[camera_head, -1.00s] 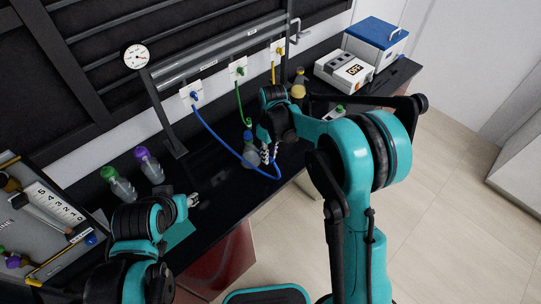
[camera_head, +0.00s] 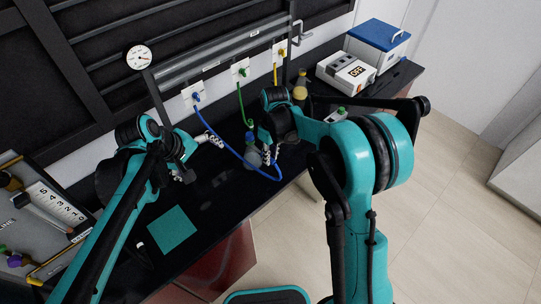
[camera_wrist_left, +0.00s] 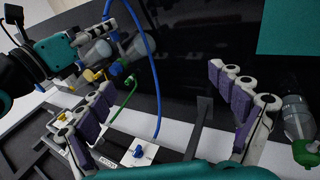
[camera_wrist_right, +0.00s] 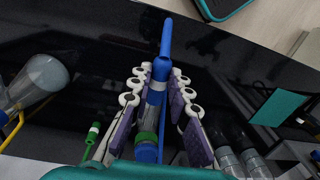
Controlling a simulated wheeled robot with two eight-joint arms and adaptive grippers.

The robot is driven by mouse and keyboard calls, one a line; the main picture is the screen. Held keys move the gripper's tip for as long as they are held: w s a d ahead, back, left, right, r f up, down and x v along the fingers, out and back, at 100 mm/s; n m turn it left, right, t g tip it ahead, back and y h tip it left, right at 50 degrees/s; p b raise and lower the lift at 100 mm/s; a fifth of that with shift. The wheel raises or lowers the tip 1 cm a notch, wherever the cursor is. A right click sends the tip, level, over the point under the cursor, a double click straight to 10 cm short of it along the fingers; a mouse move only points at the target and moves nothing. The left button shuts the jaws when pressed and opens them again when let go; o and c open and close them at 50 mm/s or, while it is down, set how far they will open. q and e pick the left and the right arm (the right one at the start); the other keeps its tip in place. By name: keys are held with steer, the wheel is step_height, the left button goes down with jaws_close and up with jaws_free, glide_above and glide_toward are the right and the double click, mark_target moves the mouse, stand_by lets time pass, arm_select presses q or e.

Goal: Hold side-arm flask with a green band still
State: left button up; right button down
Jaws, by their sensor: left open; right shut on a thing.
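My left gripper (camera_head: 200,158) is open and empty, above the bench to the left of the flask. In the left wrist view its fingers (camera_wrist_left: 165,105) are wide apart, with a blue hose (camera_wrist_left: 154,70) seen between them.
The blue hose (camera_head: 218,138) loops from a wall valve (camera_head: 195,96) down past the flask; its joint is unclear. A yellow-banded flask (camera_head: 300,88) stands behind. A teal mat (camera_head: 174,230) lies front left.

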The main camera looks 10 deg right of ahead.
arm_select(q)
steer(key=w+d+f+n+g+h, duration=0.1)
steer(key=w+d+f+n+h, duration=0.15)
steer(key=w, duration=0.45)
steer(key=n+g+h, duration=0.2)
steer(key=n+h, duration=0.2)
steer(key=n, duration=0.2)
glide_toward(250, 157)
steer(key=w+a, duration=0.1)
steer(key=w, duration=0.2)
steer(key=f, duration=0.1)
steer(key=f+n+h, duration=0.1)
steer(key=f, duration=0.1)
steer(key=f+n+g+h, duration=0.1)
steer(key=f, duration=0.1)
steer(key=shift+w+a, duration=0.1)
steer(key=shift+w, duration=0.15)
steer(key=shift+d+f, duration=0.3)
steer(key=shift+d, duration=0.1)
steer(key=x, duration=0.9)
steer(key=shift+d, duration=0.1)
steer(key=c, duration=0.9)
steer(key=shift+s, duration=0.1)
steer(key=shift+c, duration=0.2)
steer(key=o, duration=0.8)
